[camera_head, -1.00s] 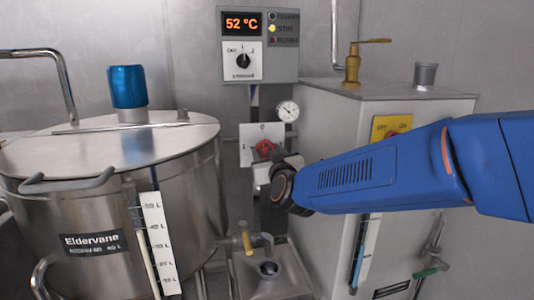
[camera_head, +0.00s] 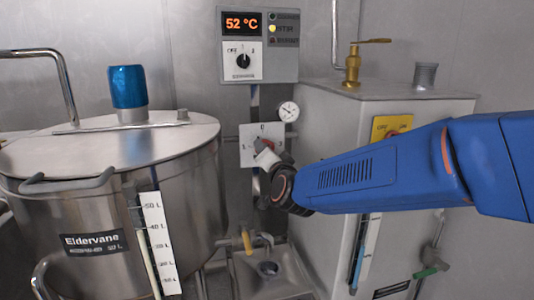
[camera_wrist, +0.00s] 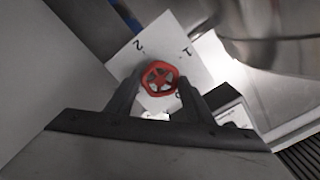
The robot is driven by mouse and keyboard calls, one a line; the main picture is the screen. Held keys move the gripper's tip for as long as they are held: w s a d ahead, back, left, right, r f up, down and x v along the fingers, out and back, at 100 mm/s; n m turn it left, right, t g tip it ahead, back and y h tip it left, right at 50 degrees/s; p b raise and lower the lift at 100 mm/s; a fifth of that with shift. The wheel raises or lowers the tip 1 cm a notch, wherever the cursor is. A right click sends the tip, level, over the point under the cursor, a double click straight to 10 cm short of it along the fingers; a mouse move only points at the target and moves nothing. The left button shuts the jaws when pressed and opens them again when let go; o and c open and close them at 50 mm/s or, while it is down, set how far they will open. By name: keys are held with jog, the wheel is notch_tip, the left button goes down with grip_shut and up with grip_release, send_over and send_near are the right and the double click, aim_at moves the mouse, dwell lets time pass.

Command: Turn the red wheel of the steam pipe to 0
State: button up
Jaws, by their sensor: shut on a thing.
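The red wheel (camera_head: 266,143) sits on a white dial plate (camera_head: 247,150) on the wall, below the control box. The plate shows 0 at the top and 1 at the left. In the wrist view the red wheel (camera_wrist: 159,79) is a five-spoked ring between my two dark fingers, and the plate (camera_wrist: 188,68) shows 2 and 1, with a third mark partly hidden. My gripper (camera_wrist: 158,88) is shut on the wheel's rim from both sides. In the head view my gripper (camera_head: 266,155) covers much of the wheel. I cannot tell which number the wheel points to.
A control box (camera_head: 258,45) reading 52 °C hangs above, with a round gauge (camera_head: 288,111) just right of the plate. A large steel kettle (camera_head: 110,200) stands left. A steel cabinet (camera_head: 330,125) with a yellow plate (camera_head: 391,128) stands right, behind my arm.

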jog(key=m, duration=0.5)
jog(key=shift+m, duration=0.3)
dwell(0.4)
jog(key=o, duration=1)
jog(key=shift+o, duration=0.2)
jog(key=v, duration=1.7)
jog(key=shift+s, duration=0.2)
jog(key=shift+d, duration=0.15)
